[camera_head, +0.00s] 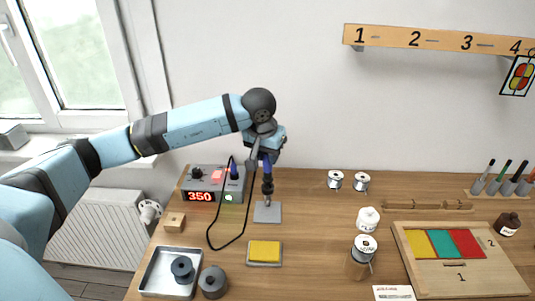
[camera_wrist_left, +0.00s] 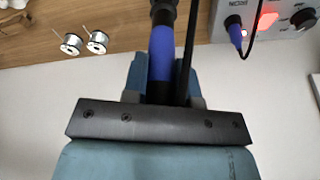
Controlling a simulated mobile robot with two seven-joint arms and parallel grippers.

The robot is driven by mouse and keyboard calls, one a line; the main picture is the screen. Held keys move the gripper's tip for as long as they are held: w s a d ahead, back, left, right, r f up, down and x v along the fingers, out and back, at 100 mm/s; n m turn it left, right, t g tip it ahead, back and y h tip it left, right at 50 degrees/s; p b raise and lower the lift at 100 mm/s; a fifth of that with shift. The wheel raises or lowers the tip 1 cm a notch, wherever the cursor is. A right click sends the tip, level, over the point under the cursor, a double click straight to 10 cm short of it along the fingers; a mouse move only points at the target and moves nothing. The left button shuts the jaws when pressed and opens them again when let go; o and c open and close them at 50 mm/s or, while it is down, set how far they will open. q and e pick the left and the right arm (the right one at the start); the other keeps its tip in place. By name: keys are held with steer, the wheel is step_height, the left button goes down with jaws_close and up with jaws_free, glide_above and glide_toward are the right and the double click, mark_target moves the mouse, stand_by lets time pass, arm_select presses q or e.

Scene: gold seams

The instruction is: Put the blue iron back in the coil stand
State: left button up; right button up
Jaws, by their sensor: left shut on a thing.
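My left gripper (camera_head: 266,153) is shut on the blue iron (camera_head: 267,163), which hangs roughly upright with its blue handle between the fingers. In the left wrist view, the iron's blue handle (camera_wrist_left: 161,52) runs away from between the gripper's jaws (camera_wrist_left: 160,95). The coil stand has a flat grey base plate (camera_head: 268,213) on the table, directly below the iron in the head view. The iron's dark lower part overlaps the stand's upright part there. I cannot tell whether the tip is inside the coil or only in front of or above it. My right gripper is in neither view.
The soldering station (camera_head: 213,184) reads 350, left of the stand; a black cable (camera_head: 212,240) loops across the table. A yellow sponge (camera_head: 265,251) lies in front, a metal tray (camera_head: 171,273) front left. Solder spools (camera_head: 335,180) stand behind right, a wooden board (camera_head: 460,262) far right.

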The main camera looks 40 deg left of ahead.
arm_select(q)
steer(key=shift+f, duration=0.3)
steer(key=shift+f+b, duration=1)
steer(key=shift+b, duration=0.1)
steer(key=o, duration=1.5)
steer(key=shift+f, duration=0.1)
steer(key=shift+r+p, duration=1.45)
steer(key=shift+r, duration=1.6)
steer(key=shift+r+p, duration=0.3)
steer(key=shift+r, duration=0.35)
